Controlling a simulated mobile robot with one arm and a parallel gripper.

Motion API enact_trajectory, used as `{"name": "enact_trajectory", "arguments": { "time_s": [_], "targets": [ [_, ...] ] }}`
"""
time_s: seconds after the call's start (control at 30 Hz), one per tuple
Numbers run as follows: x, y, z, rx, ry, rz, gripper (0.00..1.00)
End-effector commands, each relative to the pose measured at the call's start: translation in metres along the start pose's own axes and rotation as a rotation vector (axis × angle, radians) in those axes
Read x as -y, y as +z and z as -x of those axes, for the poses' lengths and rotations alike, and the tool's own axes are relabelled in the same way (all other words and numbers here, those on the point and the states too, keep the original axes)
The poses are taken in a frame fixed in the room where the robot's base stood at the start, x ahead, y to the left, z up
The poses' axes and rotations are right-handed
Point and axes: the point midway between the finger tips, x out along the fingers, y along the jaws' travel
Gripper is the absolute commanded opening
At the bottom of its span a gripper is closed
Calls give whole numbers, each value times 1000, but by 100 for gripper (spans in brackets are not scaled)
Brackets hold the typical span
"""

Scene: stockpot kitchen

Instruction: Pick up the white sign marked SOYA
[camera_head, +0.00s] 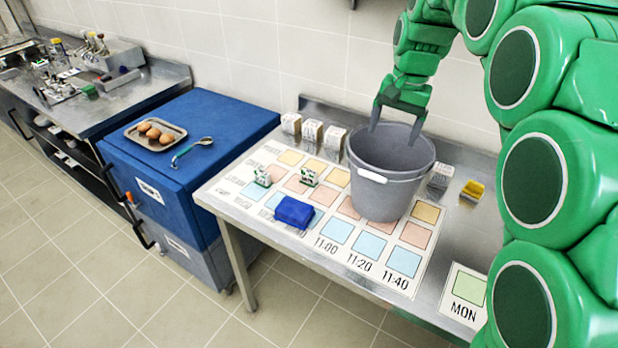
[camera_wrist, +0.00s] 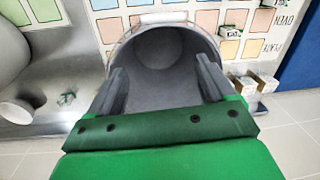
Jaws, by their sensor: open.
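My gripper (camera_head: 398,116) is open, pointing down at the grey stockpot (camera_head: 385,190) on the steel table. In the wrist view its two fingers (camera_wrist: 162,78) stand apart over the mouth of the pot (camera_wrist: 160,95), with nothing visible between them. I cannot tell whether the tips are inside the rim. I cannot read SOYA on anything. Small white blocks that may be signs stand along the back of the table: one at the left (camera_head: 291,124), one beside it (camera_head: 312,132), a third (camera_head: 334,139) close to the pot, and a grey-white one (camera_head: 440,177) right of the pot.
A printed chart (camera_head: 230,187) with coloured squares covers much of the table. It bears a blue block (camera_head: 294,212) and two small green-and-white items (camera_head: 262,177) (camera_head: 308,177). A yellow item (camera_head: 472,191) lies right of the pot.

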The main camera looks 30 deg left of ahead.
Motion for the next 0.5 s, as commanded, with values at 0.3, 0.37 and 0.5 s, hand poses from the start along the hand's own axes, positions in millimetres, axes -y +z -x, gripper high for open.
{"name": "enact_trajectory", "arguments": {
  "time_s": [0.3, 0.37, 0.5],
  "targets": [
    [88, -33, -26, -13, -25, 26, 83],
    [105, -37, -30, -17, -31, 31, 83],
    [141, -46, -46, -22, -38, 36, 83]
  ]
}}
